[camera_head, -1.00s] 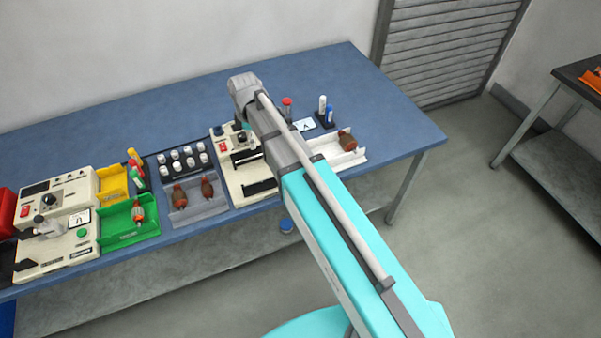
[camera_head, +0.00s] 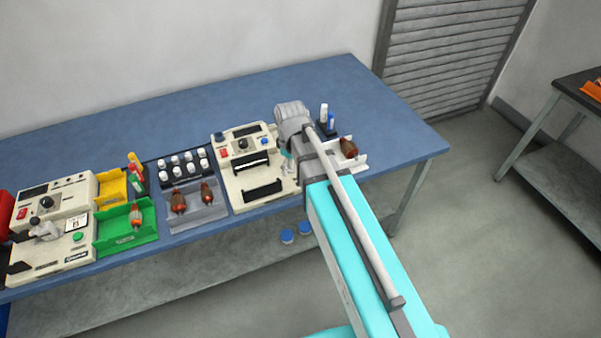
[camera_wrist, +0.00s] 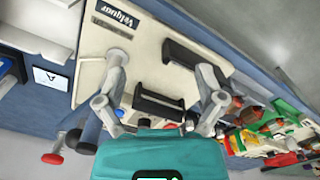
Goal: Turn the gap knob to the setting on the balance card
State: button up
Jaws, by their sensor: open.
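The cream machine with two black cradles (camera_head: 232,185) stands mid-bench in the head view. A dark round knob (camera_head: 243,144) is on its rear panel. Another black knob (camera_head: 46,203) is on the cream machine at the far left; I cannot tell which is the gap knob. A white card with a dark mark (camera_wrist: 48,77) lies beside the cradle machine in the wrist view; my arm hides it in the head view. A second card (camera_head: 76,224) is on the left machine. My gripper (camera_wrist: 165,88) is open and appears empty, its fingers over the cradle machine.
Left of the cradle machine are a grey tray (camera_head: 214,213) with brown armatures, a dark rack of white-capped bottles (camera_head: 157,179), and a green bin (camera_head: 112,240). A white tray (camera_head: 362,163) with a brown part is right of my arm. The rear bench is clear.

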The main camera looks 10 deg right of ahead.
jog(key=shift+s+d+f+m+b, duration=0.25)
jog(key=shift+s+d+m, duration=0.15)
jog(key=shift+d+m, duration=0.2)
jog(key=shift+s+d+f+m+b, duration=0.1)
jog(key=shift+s+d+f+m, duration=0.15)
jog(key=shift+s+d+m, duration=0.3)
jog(key=shift+w+d, duration=0.1)
jog(key=shift+w, duration=0.1)
jog(key=s+d+m, duration=0.6)
jog(key=d+m, duration=0.1)
jog(key=shift+s+d, duration=0.3)
jog(key=shift+s, duration=0.1)
